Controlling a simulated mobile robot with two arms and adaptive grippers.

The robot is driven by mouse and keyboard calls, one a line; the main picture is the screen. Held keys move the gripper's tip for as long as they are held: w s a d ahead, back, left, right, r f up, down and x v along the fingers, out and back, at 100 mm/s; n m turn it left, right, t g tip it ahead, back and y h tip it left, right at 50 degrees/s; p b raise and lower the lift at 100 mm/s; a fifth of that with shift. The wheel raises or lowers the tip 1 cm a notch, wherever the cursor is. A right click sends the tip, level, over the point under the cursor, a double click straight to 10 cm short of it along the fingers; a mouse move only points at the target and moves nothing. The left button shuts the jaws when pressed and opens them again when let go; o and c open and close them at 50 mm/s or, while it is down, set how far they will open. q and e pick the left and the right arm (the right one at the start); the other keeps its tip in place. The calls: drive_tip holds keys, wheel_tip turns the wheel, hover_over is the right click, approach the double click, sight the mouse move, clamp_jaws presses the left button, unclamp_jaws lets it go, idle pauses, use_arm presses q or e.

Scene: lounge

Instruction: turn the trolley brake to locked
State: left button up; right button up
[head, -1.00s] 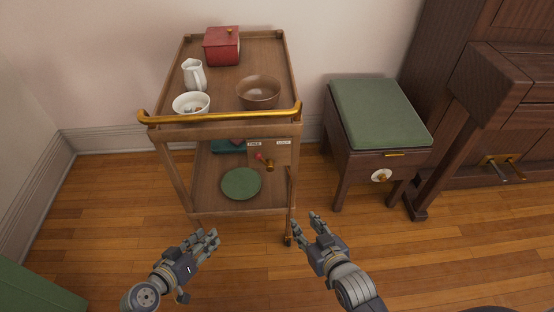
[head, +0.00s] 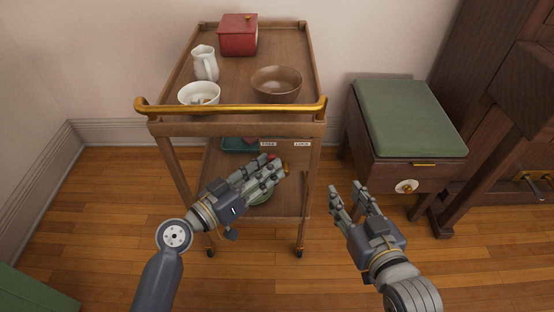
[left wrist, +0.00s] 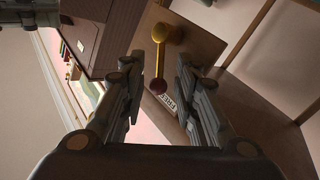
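The trolley brake is a brass lever (left wrist: 160,50) with a red knob (left wrist: 158,86), on a wooden panel under the trolley's (head: 230,130) top. In the left wrist view the knob points toward a small white label (left wrist: 167,104). In the head view the labels FREE (head: 268,144) and LOCK (head: 302,144) show on the panel, the knob on the FREE side. My left gripper (head: 276,173) is open in front of the lever and partly hides it; the lever appears between the spread fingers (left wrist: 160,72), not gripped. My right gripper (head: 347,188) is open and empty, right of the trolley.
The trolley top carries a red box (head: 239,36), a white jug (head: 206,64), a white bowl (head: 199,94) and a brown bowl (head: 276,84). A brass handle (head: 232,109) spans its front edge. A green-topped stool (head: 406,115) stands at right. Floor in front is clear.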

use_arm(q)
drive_tip(key=shift+x, duration=1.8)
clamp_jaws()
